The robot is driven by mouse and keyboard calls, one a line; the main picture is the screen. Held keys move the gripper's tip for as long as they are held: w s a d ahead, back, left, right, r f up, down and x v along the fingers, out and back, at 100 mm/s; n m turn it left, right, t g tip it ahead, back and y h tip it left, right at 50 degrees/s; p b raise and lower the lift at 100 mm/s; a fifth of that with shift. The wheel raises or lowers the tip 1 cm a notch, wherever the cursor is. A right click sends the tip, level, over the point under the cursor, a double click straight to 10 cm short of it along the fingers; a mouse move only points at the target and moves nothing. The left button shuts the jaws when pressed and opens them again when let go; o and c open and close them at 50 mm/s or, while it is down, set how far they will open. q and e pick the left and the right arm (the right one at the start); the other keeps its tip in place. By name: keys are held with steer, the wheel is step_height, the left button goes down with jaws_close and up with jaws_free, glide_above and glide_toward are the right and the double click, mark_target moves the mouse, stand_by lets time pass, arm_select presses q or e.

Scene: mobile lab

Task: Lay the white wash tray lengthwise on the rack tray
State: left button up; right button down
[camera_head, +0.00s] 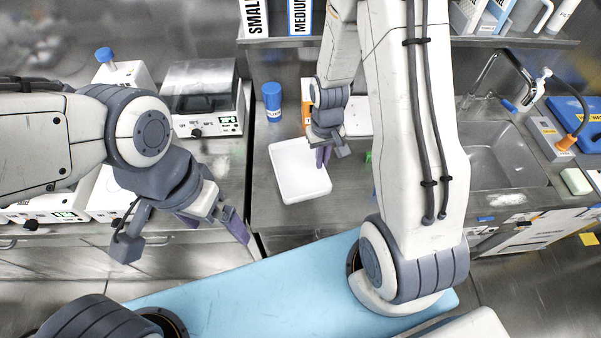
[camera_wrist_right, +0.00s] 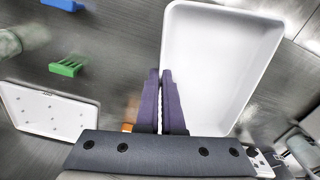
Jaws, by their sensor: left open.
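The white wash tray (camera_head: 301,182) is a shallow rectangular tray at the middle of the counter in the head view. It also fills the upper right of the right wrist view (camera_wrist_right: 218,65). My right gripper (camera_head: 323,157) is at its right edge. In the right wrist view its purple fingers (camera_wrist_right: 161,95) are close together with the tray's side wall between them. I cannot tell whether the tray is lifted. The rack tray (camera_wrist_right: 48,112), white with small holes, lies apart at lower left there, and behind my right gripper in the head view (camera_head: 358,118). My left gripper (camera_head: 220,228) is open and empty.
A blue-capped bottle (camera_head: 272,102) stands behind the wash tray. A small green piece (camera_wrist_right: 68,67) and a blue piece (camera_wrist_right: 62,4) lie on the counter. A sink (camera_head: 495,155) is at right, instruments (camera_head: 203,97) at left, and a shelf (camera_head: 510,40) above.

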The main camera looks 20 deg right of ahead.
steer(key=s+d+m+b, duration=0.2)
steer(key=s+d+b, duration=0.4)
steer(key=d, duration=0.4)
steer(key=shift+m, duration=0.3)
steer(key=w+a+f, duration=0.2)
steer(key=w+a+f+p, duration=0.1)
steer(key=w+a+f, duration=0.1)
steer(key=w+a, duration=0.1)
steer(key=w+a+f, duration=0.1)
steer(key=w+a, duration=0.1)
steer(key=w, duration=0.1)
steer(key=shift+a+f, duration=0.2)
steer(key=shift+f, duration=0.2)
step_height(320, 180, down, 4)
steer(key=shift+r+p, duration=0.15)
steer(key=shift+p, duration=0.4)
arm_select(q)
step_height(320, 180, down, 5)
steer(key=shift+w+a+f, duration=0.1)
steer(key=shift+w+f, duration=0.05)
steer(key=shift+f, duration=0.05)
arm_select(e)
steer(key=shift+w+f, duration=0.1)
steer(key=shift+f, duration=0.15)
steer(key=shift+f, duration=0.15)
arm_select(q)
steer(key=shift+f, duration=0.1)
arm_select(e)
steer(key=c, duration=1.1)
jaws_free()
